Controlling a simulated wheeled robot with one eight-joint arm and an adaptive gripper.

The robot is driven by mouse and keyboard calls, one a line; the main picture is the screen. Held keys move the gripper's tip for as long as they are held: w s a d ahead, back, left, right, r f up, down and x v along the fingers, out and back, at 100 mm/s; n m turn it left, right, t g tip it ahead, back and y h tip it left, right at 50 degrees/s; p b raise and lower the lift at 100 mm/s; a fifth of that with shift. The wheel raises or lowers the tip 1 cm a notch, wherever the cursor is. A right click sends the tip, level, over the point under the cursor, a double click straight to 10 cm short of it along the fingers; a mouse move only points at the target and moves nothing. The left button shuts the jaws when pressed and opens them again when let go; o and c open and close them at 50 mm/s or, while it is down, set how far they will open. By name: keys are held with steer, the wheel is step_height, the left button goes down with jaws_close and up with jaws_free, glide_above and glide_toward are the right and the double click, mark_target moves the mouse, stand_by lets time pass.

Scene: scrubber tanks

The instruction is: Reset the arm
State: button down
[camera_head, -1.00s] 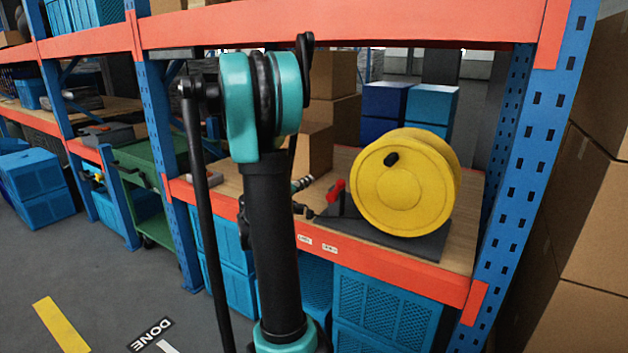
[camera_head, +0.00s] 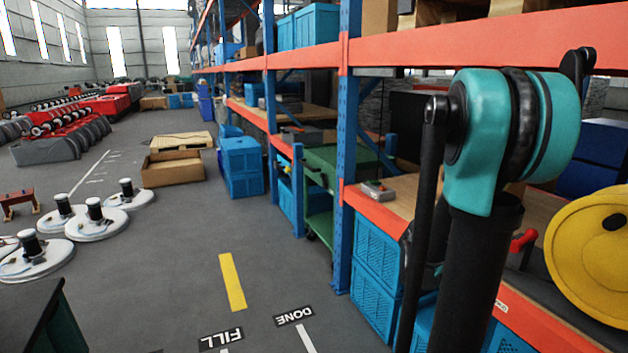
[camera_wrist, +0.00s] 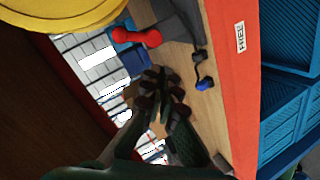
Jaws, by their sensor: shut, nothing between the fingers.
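My arm (camera_head: 505,150), teal and black, stands at the right of the head view, in front of the shelf. My gripper (camera_wrist: 161,92) shows in the wrist view with its dark fingertips together and nothing between them. It is over or near the wooden shelf board (camera_wrist: 196,95), and I cannot tell the exact gap. In the head view the gripper is hidden behind the arm. A yellow reel (camera_head: 597,255) stands on the shelf to the right of the arm. It also shows in the wrist view (camera_wrist: 60,12) at the upper left.
The orange shelf beam (camera_head: 385,215) and blue post (camera_head: 347,150) are close to the arm. A red handle (camera_wrist: 140,37) is near the gripper. Blue crates (camera_head: 375,262) sit below the shelf. Round white scrubber discs (camera_head: 97,222) stand on the left floor. The middle floor is clear.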

steer(key=s+a+f+y, duration=0.4)
steer(key=s+a, duration=0.1)
steer(key=a, duration=0.4)
steer(key=s+a+f+n+y, duration=0.1)
steer(key=s+a+f+y, duration=0.3)
steer(key=a, duration=0.6)
steer(key=s+a+f+n+y, duration=0.1)
steer(key=s+a+f+y, duration=0.4)
steer(key=a, duration=0.5)
steer(key=shift+s+a+f+g, duration=0.2)
steer(key=shift+s+f+g, duration=0.2)
steer(key=shift+f, duration=0.25)
